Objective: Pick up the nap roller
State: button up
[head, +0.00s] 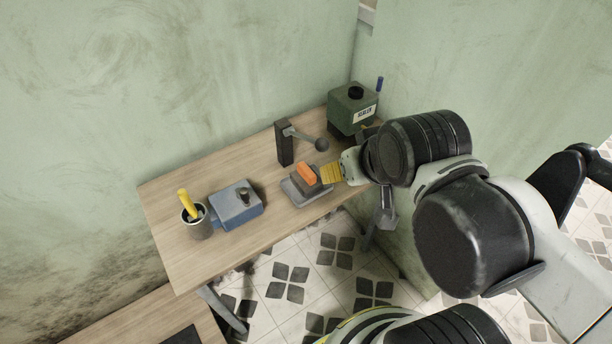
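On the wooden table, a grey tray (291,196) holds a dark block with a rounded orange top (306,174). This may be the nap roller, but the view is too small to be sure. My gripper (335,172) is at the right end of this tray, close beside the orange piece. A ribbed yellow piece (331,174) shows at the gripper's tip; I cannot tell whether it is held or part of the gripper. The fingers are mostly hidden by the wrist, and whether they are open does not show.
A dark upright post (284,144) with a ball-ended lever (321,144) stands behind the tray. A green box (352,108) is at the far right corner. A blue-grey box (236,205) and a cup (201,229) with a yellow handle stand left. Walls border the table.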

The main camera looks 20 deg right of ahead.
aim_at(309, 181)
jog(key=k+l+u, duration=0.3)
jog(key=l, duration=0.2)
jog(key=k+l+u, duration=0.3)
jog(key=k+l, duration=0.1)
